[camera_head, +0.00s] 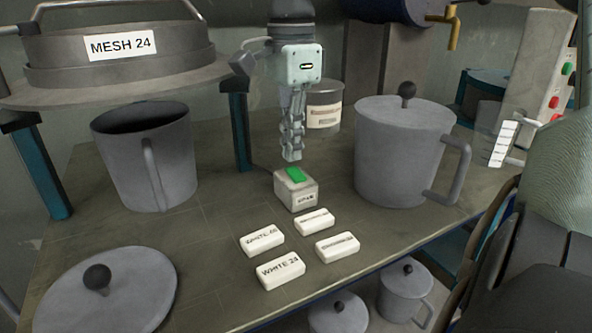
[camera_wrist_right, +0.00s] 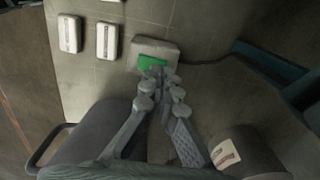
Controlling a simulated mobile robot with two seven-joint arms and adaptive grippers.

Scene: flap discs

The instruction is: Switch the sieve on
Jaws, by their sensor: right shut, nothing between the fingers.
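The sieve (camera_head: 120,68), labelled MESH 24, stands on teal legs at the upper left in the head view. A small grey switch box (camera_head: 297,194) with a green rocker (camera_head: 296,174) on top sits mid-table; the green rocker also shows in the right wrist view (camera_wrist_right: 151,62). My right gripper (camera_head: 292,157) points down just above the rocker, its fingers shut and empty. In the wrist view the fingertips (camera_wrist_right: 160,72) overlap the rocker's near edge; I cannot tell whether they touch it. My left gripper is not in view.
An open grey jug (camera_head: 146,158) stands left of the switch box and a lidded jug (camera_head: 402,150) right of it. Several white labelled blocks (camera_head: 281,270) lie in front. A loose lid (camera_head: 105,290) lies front left. A labelled tin (camera_head: 324,104) stands behind the gripper.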

